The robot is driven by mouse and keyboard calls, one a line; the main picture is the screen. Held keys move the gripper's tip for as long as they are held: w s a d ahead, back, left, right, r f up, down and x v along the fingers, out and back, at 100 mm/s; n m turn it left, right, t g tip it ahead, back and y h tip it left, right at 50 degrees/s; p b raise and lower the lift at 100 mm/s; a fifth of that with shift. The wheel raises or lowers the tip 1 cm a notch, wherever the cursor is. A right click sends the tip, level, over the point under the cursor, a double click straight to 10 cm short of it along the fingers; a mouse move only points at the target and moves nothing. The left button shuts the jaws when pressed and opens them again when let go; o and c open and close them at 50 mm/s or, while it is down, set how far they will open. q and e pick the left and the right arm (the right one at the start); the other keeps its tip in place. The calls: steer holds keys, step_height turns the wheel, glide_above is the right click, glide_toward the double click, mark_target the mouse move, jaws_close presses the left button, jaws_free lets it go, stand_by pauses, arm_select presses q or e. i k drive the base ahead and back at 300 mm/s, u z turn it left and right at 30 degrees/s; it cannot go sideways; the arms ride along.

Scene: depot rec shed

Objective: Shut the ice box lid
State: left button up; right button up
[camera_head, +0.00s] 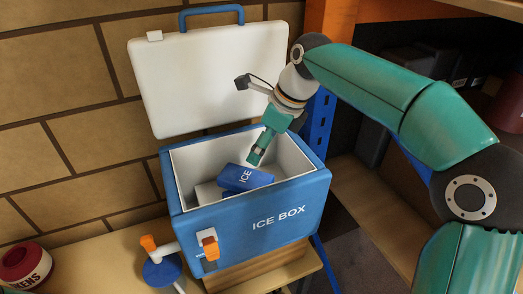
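The blue ice box (250,240) stands on a wooden block on the bench, with "ICE BOX" on its front. Its white lid (205,80) with a blue handle (211,17) stands open, upright at the back. A blue ice pack (245,178) marked "ICE" lies inside, on a pale block (209,193). An orange latch (210,246) is on the front. My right gripper (256,158) points down over the open box, just above the blue pack; whether it touches the pack is unclear, and its finger gap cannot be made out. My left gripper is out of view.
A blue and white stand with an orange top (161,263) is close to the box's front left. A brick wall is behind, and shelving with an orange beam and blue post (319,120) is at right.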

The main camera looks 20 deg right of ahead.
mark_target(185, 78)
steer(key=k, duration=1)
